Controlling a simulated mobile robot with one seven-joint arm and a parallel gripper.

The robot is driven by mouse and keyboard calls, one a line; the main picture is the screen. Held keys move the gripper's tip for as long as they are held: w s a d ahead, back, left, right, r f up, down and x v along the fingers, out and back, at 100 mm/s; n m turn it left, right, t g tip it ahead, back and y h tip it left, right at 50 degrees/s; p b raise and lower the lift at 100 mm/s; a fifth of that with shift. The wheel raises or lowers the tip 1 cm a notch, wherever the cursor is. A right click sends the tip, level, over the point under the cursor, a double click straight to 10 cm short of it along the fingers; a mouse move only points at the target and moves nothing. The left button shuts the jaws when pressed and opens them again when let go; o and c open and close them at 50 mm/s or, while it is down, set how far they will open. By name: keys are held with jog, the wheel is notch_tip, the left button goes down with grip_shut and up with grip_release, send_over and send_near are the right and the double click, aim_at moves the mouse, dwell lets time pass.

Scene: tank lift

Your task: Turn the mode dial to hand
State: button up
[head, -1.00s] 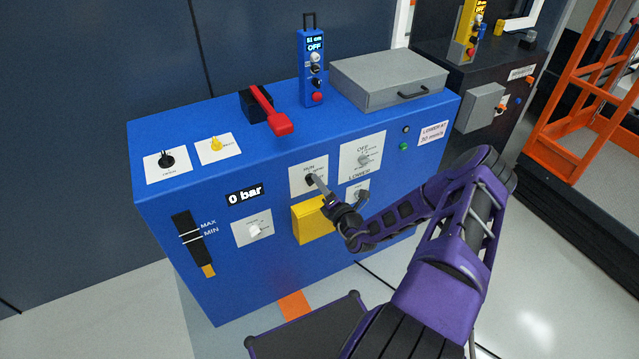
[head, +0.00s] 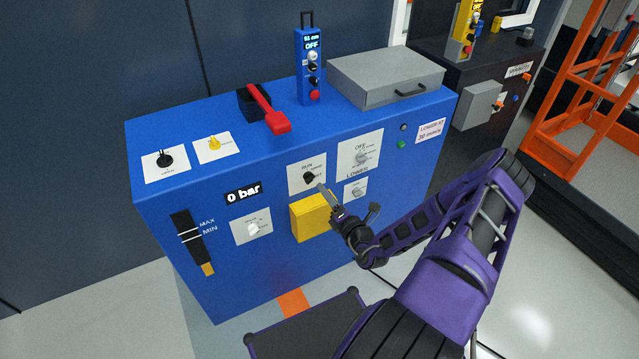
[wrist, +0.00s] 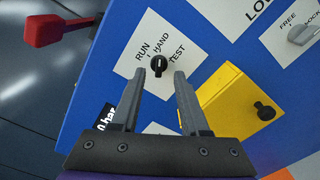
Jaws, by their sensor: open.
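The mode dial (head: 308,177) is a black knob on a white plate (head: 297,185) on the blue cabinet's front. The wrist view shows the knob (wrist: 159,65) with RUN, HAND and TEST printed around it. Its white mark stands about upright in that view, pointing roughly at HAND. My gripper (head: 323,188) is in front of the plate, a little to the lower right of the knob. In the wrist view its two fingers (wrist: 167,75) are apart and empty. The knob lies just beyond the tips, nearer the left finger, and looks clear of both.
A yellow box (head: 310,218) juts out below the dial; its black knob (wrist: 264,110) shows in the wrist view. A LOWER plate (head: 355,190) and an OFF selector (head: 361,157) are to the right. A red lever (head: 268,108) and grey case (head: 388,75) sit on top.

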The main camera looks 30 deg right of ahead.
jog(key=s, duration=1.1)
jog(key=shift+s+d+p, duration=0.2)
jog(key=shift+s+p, duration=0.1)
jog(key=shift+s, duration=0.05)
